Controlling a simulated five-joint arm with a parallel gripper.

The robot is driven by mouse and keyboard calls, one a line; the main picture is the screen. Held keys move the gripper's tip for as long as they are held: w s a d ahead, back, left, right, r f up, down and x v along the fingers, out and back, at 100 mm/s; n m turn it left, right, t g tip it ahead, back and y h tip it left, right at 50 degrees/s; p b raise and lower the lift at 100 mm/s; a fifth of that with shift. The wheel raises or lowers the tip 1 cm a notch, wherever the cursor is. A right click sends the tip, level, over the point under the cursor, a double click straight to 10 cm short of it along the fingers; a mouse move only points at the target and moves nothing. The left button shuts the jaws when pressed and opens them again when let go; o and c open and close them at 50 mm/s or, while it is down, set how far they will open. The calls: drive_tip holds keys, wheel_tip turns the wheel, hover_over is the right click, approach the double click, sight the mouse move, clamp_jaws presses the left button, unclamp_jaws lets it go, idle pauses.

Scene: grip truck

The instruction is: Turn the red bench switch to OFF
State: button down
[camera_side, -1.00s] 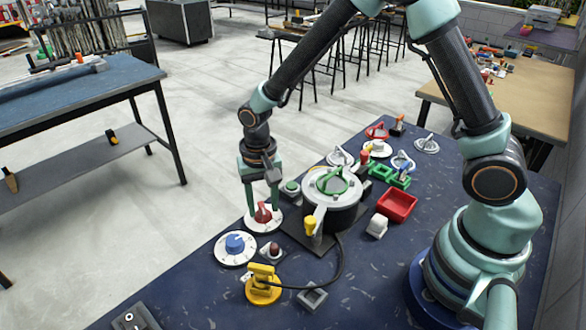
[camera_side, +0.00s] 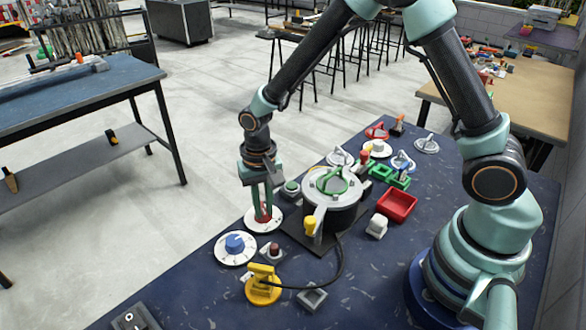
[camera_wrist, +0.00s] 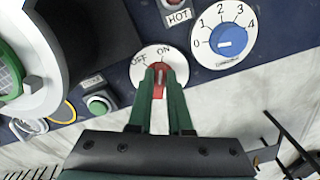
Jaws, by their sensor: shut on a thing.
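The red switch (camera_side: 264,212) stands on a round white plate (camera_side: 257,226) at the bench's far left edge. In the wrist view, the white plate (camera_wrist: 146,54) carries the words OFF, at its upper left, and ON, at its top. My gripper (camera_side: 264,217) points down with both fingers shut on the red switch's handle. In the wrist view, the gripper (camera_wrist: 160,72) has a finger on each side of the red switch (camera_wrist: 158,92). The handle appears to point up toward ON; the fingers partly hide it.
A blue dial (camera_side: 235,244) numbered 0 to 4 and a dark red HOT button (camera_side: 273,250) stand nearby. A green button (camera_side: 291,187) and a large lidded pot (camera_side: 333,187) are close to my gripper's right. A yellow device (camera_side: 262,284) stands in front.

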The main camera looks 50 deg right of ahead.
drive_tip(key=n, duration=0.5)
drive_tip(key=shift+d+n, duration=0.25)
drive_tip(key=shift+n, duration=0.05)
drive_tip(key=n, duration=0.5)
drive_tip(key=shift+d, duration=0.2)
drive_tip(key=shift+n, duration=0.4)
drive_tip(key=c, duration=0.8)
unclamp_jaws()
drive_tip(key=shift+c, duration=0.2)
drive_tip(key=shift+r, duration=0.1)
wheel_tip(320, 180, up, 12)
